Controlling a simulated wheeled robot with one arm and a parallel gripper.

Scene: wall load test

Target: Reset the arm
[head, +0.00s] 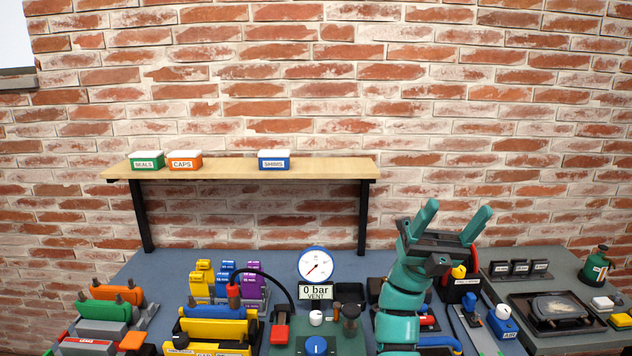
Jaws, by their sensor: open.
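My gripper (452,225) is in the head view at the right of centre. It is at the end of my teal arm (401,310), which rises from the bottom edge. The two teal fingers point up and stand apart, with nothing between them. The gripper is in front of the brick wall, to the right of the wooden shelf and above the workbench. The arm hides part of the bench behind it.
The shelf (240,170) holds boxes marked SEALS (147,161), CAPS (184,161) and SHIMS (274,160). The bench (150,265) carries a pressure gauge (316,265), a 0 bar display (316,291), several coloured blocks, a dark tray (520,318) and a green bottle (596,268).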

